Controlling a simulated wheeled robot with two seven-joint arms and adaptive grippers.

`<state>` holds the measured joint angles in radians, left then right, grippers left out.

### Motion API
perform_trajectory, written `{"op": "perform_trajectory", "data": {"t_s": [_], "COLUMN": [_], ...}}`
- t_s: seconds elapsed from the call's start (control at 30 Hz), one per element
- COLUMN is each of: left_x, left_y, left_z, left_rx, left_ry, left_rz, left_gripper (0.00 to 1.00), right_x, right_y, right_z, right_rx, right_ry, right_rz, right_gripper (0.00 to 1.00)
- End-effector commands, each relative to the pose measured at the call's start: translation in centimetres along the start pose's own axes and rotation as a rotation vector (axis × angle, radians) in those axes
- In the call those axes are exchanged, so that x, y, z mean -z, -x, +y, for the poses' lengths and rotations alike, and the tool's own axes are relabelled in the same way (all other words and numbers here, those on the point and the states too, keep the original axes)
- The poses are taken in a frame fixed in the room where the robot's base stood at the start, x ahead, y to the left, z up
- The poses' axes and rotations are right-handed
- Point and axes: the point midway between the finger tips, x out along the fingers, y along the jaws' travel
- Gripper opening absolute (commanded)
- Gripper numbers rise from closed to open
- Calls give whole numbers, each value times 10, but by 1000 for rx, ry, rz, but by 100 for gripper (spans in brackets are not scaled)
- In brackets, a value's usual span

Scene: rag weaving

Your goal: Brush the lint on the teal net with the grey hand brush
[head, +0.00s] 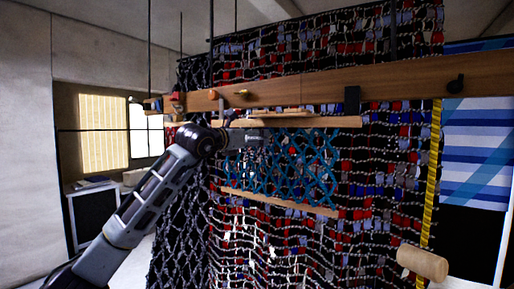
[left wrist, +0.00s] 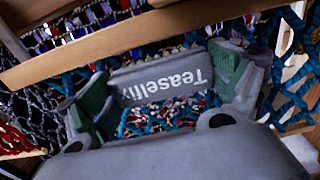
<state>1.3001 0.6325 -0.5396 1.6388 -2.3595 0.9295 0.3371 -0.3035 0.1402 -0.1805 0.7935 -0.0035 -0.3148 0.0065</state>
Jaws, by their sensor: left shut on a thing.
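The teal net (head: 318,172) hangs between an upper wooden bar (head: 335,122) and a lower wooden bar (head: 290,203) in the head view. Its blue-teal cords also show behind the brush in the left wrist view (left wrist: 158,118). My left gripper (head: 238,138) is at the net's upper left, just below the upper bar. In the left wrist view its green-padded fingers are shut on the grey hand brush (left wrist: 160,82), whose lettering appears upside down. I cannot tell whether the brush touches the net. I cannot make out lint on the net. My right gripper is not in view.
A thick wooden beam (head: 400,83) crosses above the net, with small pegs on it. A woven red, blue and black rag hanging (head: 370,220) stands behind. A yellow tape (head: 432,180) hangs at the right, near a wooden cylinder (head: 422,263).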

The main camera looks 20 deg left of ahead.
Motion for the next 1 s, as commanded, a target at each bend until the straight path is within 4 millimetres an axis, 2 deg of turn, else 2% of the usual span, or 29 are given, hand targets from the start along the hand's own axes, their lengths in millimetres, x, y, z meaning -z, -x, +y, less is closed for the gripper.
{"op": "perform_trajectory", "data": {"t_s": [0.47,1.0], "left_x": [-2,31], "left_y": [0,0], "left_z": [0,-1], "left_rx": [1,1], "left_ry": [1,1], "left_rz": [0,1], "left_gripper": [66,66], "right_x": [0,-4], "right_y": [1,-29], "right_z": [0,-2], "right_rx": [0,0], "right_ry": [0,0], "right_rz": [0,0], "right_gripper": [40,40]}}
